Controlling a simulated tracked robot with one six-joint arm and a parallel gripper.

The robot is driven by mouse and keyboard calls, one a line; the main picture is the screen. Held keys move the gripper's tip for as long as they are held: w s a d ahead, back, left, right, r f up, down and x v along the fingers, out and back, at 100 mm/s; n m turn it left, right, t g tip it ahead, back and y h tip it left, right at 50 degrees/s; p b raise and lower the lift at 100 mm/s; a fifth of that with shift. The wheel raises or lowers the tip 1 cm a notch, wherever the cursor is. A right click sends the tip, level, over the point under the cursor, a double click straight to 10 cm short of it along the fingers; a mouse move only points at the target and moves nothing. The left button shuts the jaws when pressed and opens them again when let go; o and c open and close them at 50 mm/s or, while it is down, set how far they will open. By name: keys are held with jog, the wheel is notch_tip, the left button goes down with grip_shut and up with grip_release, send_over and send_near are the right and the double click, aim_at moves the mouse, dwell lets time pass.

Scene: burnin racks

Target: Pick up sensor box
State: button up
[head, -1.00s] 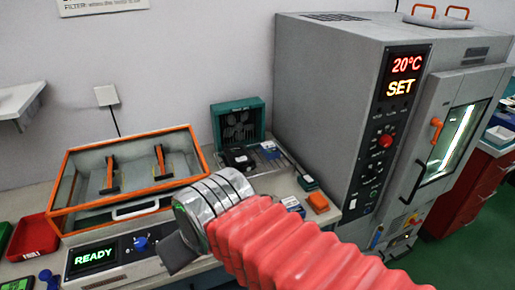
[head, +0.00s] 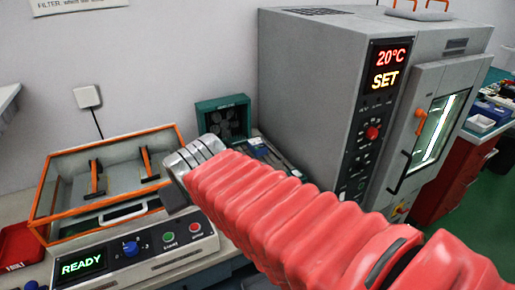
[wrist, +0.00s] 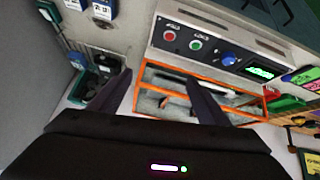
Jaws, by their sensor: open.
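My gripper (wrist: 160,76) is open, its two dark fingers apart with nothing between them in the wrist view. In the head view only a dark part of my gripper (head: 174,198) shows beside the silver wrist, in front of the orange-framed tray. I cannot tell for sure which thing is the sensor box. Small blue-and-white boxes, one (wrist: 103,9) and another beside it (wrist: 73,4), lie at the wrist view's top left, away from the fingers. In the head view my red sleeved arm covers that part of the bench.
An orange-framed glass-sided tray (head: 118,212) stands on the bench behind a READY control panel (head: 168,236). A green fan unit (head: 224,118) stands at the wall, also in the wrist view (wrist: 78,84). A large grey oven (head: 310,80) blocks the right. A red tray (head: 20,244) sits left.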

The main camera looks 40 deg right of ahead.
jog(key=w+d+f+m+t+h, duration=0.1)
jog(key=w+d+h, duration=0.1)
jog(key=w+d, duration=0.75)
jog(key=w+d+f+m+t+h, duration=0.15)
jog(key=w+d, duration=0.35)
jog(key=d, duration=1)
jog(key=t+y, duration=0.2)
jog(key=t, duration=0.2)
send_near(260, 147)
jog(key=shift+s+a+r+n+g, duration=0.25)
jog(key=shift+r+n, duration=0.1)
jog(key=x, duration=0.8)
jog(key=shift+w+d+f, duration=0.15)
jog(key=shift+w, duration=0.15)
